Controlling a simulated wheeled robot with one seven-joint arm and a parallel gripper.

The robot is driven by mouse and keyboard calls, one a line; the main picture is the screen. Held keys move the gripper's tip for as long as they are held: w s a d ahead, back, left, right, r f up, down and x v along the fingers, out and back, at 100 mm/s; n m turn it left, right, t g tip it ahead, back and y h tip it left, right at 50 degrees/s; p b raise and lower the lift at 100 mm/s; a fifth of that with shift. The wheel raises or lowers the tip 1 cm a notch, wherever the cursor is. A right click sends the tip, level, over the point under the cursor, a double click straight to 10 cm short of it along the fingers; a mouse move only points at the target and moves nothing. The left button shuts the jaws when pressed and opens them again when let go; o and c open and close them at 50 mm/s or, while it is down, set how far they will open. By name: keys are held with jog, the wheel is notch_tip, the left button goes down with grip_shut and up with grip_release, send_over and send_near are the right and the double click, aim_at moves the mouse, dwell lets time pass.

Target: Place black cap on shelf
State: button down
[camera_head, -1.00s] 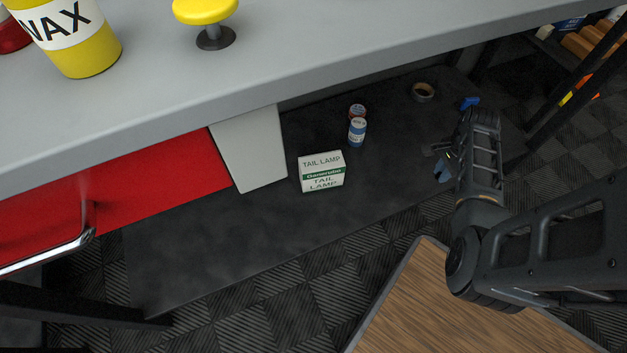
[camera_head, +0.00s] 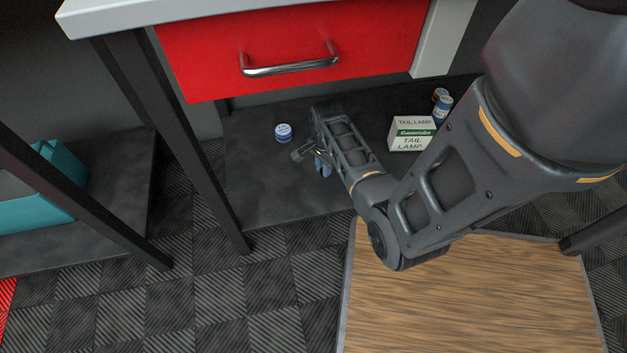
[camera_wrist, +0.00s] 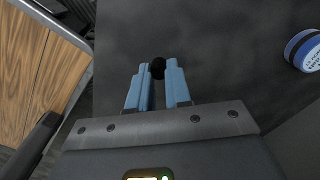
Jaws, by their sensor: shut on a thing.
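The black cap (camera_wrist: 158,68) is a small dark round piece between the blue fingertips of my gripper (camera_wrist: 157,78) in the wrist view. My gripper is shut on it. In the head view my gripper (camera_head: 323,166) is over the dark grey shelf (camera_head: 262,185) under the bench, left of the tail lamp box. The cap cannot be made out in the head view. Bare shelf surface lies beyond the fingertips in the wrist view. I cannot tell whether the cap touches the shelf.
A blue-and-white tin (camera_head: 283,132) stands on the shelf left of my gripper. The tail lamp box (camera_head: 411,134) and a blue can (camera_head: 443,108) stand to the right. A red drawer (camera_head: 290,45) with a handle hangs above, and a bench leg (camera_head: 190,150) stands at left.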

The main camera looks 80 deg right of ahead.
aim_at(311, 189)
jog(key=w+f, duration=0.1)
jog(key=w+a+b, duration=0.1)
jog(key=w+a+f, duration=0.1)
jog(key=w, duration=0.1)
jog(key=shift+a+f, duration=0.15)
jog(key=shift+f, duration=0.2)
jog(key=shift+f+b, duration=1.35)
jog(key=shift+f, duration=0.6)
jog(key=shift+f, duration=0.2)
jog(key=c, duration=1.1)
grip_release()
jog(key=shift+o, duration=0.2)
jog(key=shift+s, duration=0.1)
